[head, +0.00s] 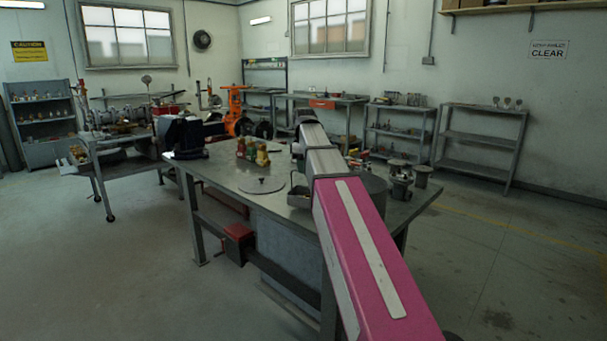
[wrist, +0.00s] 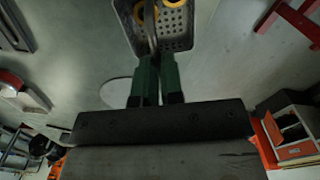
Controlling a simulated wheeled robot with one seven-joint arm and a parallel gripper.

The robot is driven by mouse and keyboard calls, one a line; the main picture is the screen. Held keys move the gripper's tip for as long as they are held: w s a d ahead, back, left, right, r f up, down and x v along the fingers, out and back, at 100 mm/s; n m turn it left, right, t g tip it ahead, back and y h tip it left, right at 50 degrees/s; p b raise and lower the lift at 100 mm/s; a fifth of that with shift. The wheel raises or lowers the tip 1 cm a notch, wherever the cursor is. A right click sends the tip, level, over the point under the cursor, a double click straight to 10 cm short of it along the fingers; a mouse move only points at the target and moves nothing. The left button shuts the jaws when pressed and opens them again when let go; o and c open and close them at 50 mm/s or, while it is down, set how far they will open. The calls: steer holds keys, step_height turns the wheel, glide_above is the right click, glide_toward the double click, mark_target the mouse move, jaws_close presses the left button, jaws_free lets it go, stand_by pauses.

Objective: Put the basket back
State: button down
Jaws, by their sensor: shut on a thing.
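The basket (wrist: 181,35) is a grey metal one with a perforated floor, at the top of the wrist view. Yellow ring-shaped things (wrist: 145,14) lie in it. In the head view the basket (head: 299,198) shows as a small grey tray shape beside my arm, over the near part of the workbench (head: 225,178). Whether it touches the bench top I cannot tell. My arm hides part of it, and my gripper is not clear there.
A flat round disc (head: 262,185) lies on the bench left of the basket. Several small yellow, red and green valves (head: 252,152) stand behind it. A dark vise (head: 186,138) is at the left corner. Flanged metal parts (head: 400,180) stand at right. Open floor lies on both sides.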

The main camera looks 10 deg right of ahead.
steer(key=shift+f, duration=1.15)
steer(key=c, duration=1.3)
jaws_free()
steer(key=shift+o, duration=0.2)
step_height(320, 180, up, 11)
steer(key=shift+w+f, duration=0.1)
steer(key=shift+w, duration=0.05)
steer(key=shift+r, duration=0.7)
